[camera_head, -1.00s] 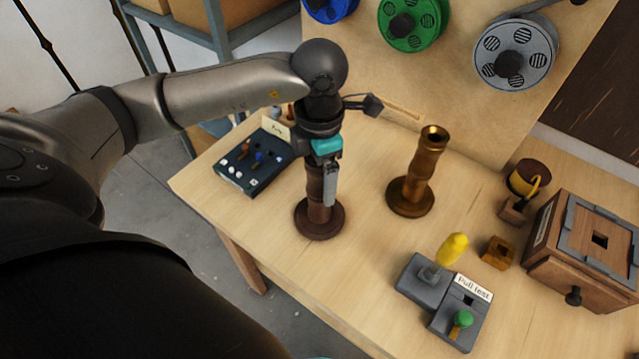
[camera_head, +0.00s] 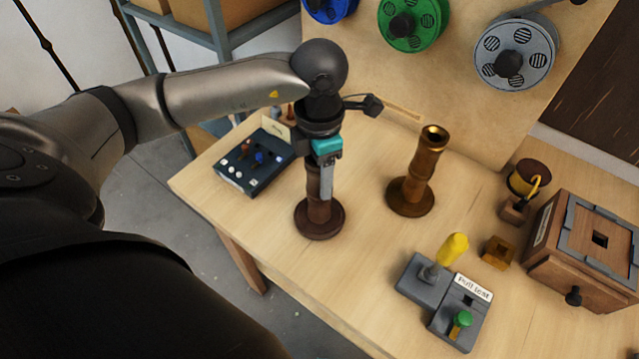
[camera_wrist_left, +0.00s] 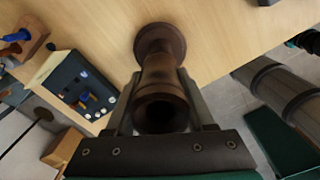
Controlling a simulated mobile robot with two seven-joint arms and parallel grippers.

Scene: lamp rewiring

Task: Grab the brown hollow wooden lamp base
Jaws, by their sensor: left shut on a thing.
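The brown wooden lamp base (camera_head: 319,218) stands upright on the table, with a round foot and a slim stem. My left gripper (camera_head: 325,180) points down over it and is shut on its stem. The gripper hides the top of the base in the head view. In the left wrist view the lamp base (camera_wrist_left: 160,90) sits between the two fingers of the left gripper (camera_wrist_left: 163,110), its dark hollow opening facing the camera. Its foot appears to rest on the table. My right gripper is not in view.
A brass-coloured lamp base (camera_head: 412,185) stands to the right. A dark box with knobs (camera_head: 252,165) lies at left. A grey pull-test device (camera_head: 440,290), a small wooden block (camera_head: 497,252) and a wooden box (camera_head: 575,265) are at right. Wire spools (camera_head: 515,50) hang behind.

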